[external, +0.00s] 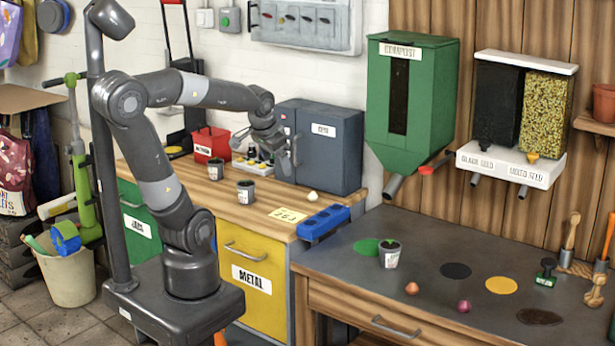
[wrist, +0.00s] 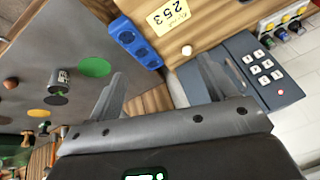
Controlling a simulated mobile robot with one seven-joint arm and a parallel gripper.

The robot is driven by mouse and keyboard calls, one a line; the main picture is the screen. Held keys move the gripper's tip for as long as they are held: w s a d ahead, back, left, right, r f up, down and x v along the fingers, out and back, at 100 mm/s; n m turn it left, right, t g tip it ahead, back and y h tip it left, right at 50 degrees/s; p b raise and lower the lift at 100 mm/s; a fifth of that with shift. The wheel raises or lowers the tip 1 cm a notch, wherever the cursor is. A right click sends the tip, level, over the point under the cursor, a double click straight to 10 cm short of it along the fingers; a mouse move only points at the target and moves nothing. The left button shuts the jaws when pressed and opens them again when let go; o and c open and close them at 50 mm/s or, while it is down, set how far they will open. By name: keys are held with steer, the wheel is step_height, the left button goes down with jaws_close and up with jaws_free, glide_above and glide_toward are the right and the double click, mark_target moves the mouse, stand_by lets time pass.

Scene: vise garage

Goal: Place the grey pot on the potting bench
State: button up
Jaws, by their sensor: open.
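A small grey pot with a pale label and a green sprout (external: 389,257) stands upright on the dark-topped potting bench (external: 345,262), beside the green disc (external: 364,246). It also shows in the wrist view (wrist: 61,77). Two similar greyish pots, one at the back (external: 216,171) and one nearer (external: 246,190), stand upright on the wooden counter; I cannot tell which pot is the task's. My gripper (external: 285,152) is raised above the counter, in front of the dark keypad box. Its two fingers are wide apart with nothing between them in the wrist view (wrist: 165,88).
The dark keypad box (external: 340,150) stands at the back of the counter (external: 180,185). A blue holder (external: 323,223) lies at its right end. The green compost hopper (external: 430,90) and seed dispenser (external: 515,165) hang over the bench. Several coloured discs and bulbs lie there.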

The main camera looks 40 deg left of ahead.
steer(key=s+a+r+n+h, duration=0.1)
steer(key=s+a+n, duration=0.1)
steer(key=s+a, duration=0.3)
steer(key=shift+s+r+n+t, duration=0.2)
steer(key=shift+r+n+t, duration=0.1)
steer(key=shift+n, duration=0.1)
